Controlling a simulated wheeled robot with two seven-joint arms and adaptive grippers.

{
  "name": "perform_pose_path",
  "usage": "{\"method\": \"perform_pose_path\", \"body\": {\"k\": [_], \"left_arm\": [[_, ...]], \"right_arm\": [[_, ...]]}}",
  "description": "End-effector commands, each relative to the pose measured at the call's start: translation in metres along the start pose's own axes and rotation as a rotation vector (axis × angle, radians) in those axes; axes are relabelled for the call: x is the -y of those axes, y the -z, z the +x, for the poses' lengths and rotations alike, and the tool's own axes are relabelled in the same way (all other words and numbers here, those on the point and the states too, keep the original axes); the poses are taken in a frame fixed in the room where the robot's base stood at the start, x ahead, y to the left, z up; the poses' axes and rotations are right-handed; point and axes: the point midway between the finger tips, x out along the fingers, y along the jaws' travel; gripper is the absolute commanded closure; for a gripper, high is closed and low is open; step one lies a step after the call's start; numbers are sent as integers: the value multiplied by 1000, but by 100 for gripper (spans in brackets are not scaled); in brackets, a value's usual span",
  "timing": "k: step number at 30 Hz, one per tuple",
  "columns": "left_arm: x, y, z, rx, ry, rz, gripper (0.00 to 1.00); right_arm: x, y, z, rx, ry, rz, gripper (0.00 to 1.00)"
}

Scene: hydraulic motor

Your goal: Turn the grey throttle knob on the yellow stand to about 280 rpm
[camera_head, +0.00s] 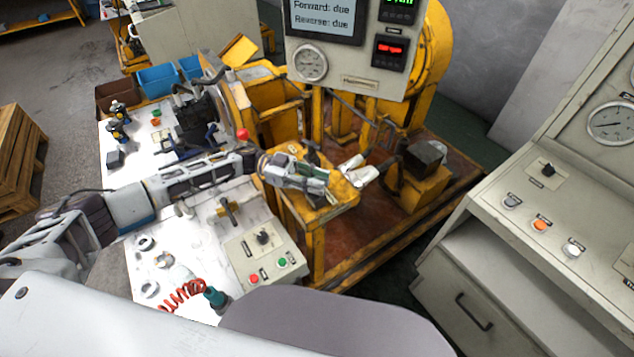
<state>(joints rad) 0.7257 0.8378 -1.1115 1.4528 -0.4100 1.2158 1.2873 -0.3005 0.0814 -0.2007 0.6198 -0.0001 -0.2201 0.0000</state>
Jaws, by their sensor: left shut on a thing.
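The yellow stand (318,219) is in the middle of the view, with a small flat top. My left arm reaches in from the left, and my left gripper (326,184) is over this top. It is shut at the grey throttle knob, which the gripper hides, so I cannot see the knob's angle. A grey panel above carries a screen (323,18) reading "Forward: due" and "Reverse: due", a round gauge (309,62) and a red digital readout (389,52) too small to read surely. A green readout (398,3) is cut off at the top. My right gripper is out of view.
A grey console (545,210) stands at right. A pale object (357,170) lies right of my gripper.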

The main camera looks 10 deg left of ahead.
Motion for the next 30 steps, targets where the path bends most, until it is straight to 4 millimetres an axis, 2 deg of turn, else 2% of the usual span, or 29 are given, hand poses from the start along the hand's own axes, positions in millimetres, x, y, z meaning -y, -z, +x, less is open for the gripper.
{"method": "perform_pose_path", "body": {"k": [9,10,15,30], "left_arm": [[0,0,-1,2,-5,-1,100],[0,0,-1,2,-5,-1,76],[0,0,-1,2,-5,0,54],[0,0,-7,2,-5,0,54]], "right_arm": [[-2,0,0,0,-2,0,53],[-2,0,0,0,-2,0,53],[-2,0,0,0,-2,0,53],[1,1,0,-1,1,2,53]]}}
